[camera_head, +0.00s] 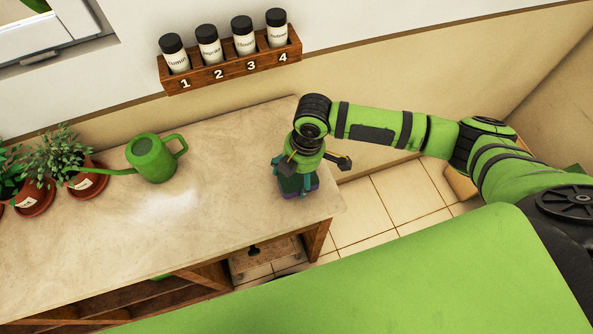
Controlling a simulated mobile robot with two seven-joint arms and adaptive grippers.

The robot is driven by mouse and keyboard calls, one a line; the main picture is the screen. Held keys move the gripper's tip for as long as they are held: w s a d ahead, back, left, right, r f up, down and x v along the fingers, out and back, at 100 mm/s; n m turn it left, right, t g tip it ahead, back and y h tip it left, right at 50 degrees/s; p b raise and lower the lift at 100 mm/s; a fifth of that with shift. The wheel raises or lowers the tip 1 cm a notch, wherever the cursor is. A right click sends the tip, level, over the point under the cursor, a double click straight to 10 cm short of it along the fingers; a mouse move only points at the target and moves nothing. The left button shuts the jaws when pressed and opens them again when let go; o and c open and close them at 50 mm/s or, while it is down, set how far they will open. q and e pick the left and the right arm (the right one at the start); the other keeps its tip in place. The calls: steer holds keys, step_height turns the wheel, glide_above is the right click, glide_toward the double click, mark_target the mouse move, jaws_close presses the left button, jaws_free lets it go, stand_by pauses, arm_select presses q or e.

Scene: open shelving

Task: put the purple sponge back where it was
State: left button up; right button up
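My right gripper (297,182) points down at the right end of the countertop (225,165), close to its right edge. A little purple shows at the lower edge of its fingers; this looks like the purple sponge (314,185), mostly hidden by the gripper. I cannot tell whether the fingers are closed on it, or whether it rests on the counter. My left gripper is not in view.
A green watering can (152,158) and potted plants (86,180) stand on the counter's left part. A wooden rack (232,70) numbered 1 to 4 holds several jars on the wall. The counter's middle is clear. Open shelves (165,293) lie below.

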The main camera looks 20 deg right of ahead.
steer(key=shift+r, duration=0.1)
stand_by(0.3)
step_height(320, 180, up, 12)
steer(key=d+b, duration=0.1)
steer(key=b, duration=0.1)
steer(key=shift+d, duration=0.4)
stand_by(0.3)
